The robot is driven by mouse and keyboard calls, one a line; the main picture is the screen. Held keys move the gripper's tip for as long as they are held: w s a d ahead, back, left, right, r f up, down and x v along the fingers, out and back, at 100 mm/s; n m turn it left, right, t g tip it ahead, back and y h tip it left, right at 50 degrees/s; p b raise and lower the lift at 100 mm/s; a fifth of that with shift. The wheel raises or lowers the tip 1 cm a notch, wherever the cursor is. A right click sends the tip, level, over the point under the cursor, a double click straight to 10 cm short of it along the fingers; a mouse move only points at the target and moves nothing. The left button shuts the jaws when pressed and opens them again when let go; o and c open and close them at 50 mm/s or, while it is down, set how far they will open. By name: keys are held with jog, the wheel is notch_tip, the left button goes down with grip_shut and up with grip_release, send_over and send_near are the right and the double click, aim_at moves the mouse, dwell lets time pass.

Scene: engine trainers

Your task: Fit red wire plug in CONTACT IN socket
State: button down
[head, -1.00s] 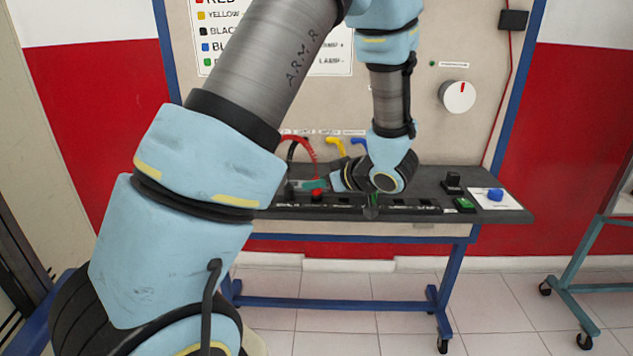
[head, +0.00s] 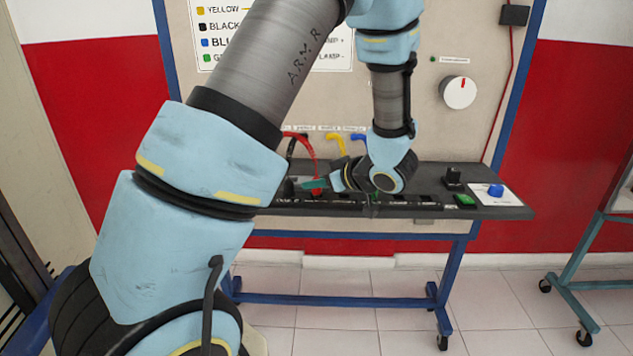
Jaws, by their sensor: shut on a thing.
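The red wire plug (head: 317,190) is small in the head view, at the front left part of the bench top. Its red wire (head: 308,146) arches up and back to the panel. My gripper (head: 316,184) points left, low over the bench, and is shut on the red plug. The front row of dark sockets (head: 345,204) runs along the bench edge. Their labels are too small to read, so I cannot tell which is CONTACT IN, or whether the plug touches a socket. My arm hides part of the bench's left side.
Yellow (head: 336,143) and blue (head: 358,137) wires stand at the panel's foot behind my gripper. A black block (head: 453,177), a green plug (head: 465,200) and a blue plug (head: 495,190) on a white card lie at right. A white dial (head: 459,92) is on the panel.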

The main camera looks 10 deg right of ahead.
jog(key=shift+f, duration=0.4)
jog(key=c, duration=0.9)
grip_release()
jog(key=shift+r, duration=0.1)
jog(key=p+v, duration=0.3)
jog(key=shift+r, duration=0.45)
jog(key=shift+s+d+r+p, duration=0.35)
jog(key=shift+s+p, duration=0.15)
jog(key=shift+s, duration=0.05)
jog(key=shift+r, duration=0.1)
notch_tip(320, 180, up, 4)
jog(key=p, duration=0.4)
jog(key=shift+r+p, duration=0.15)
jog(key=shift+p, duration=0.25)
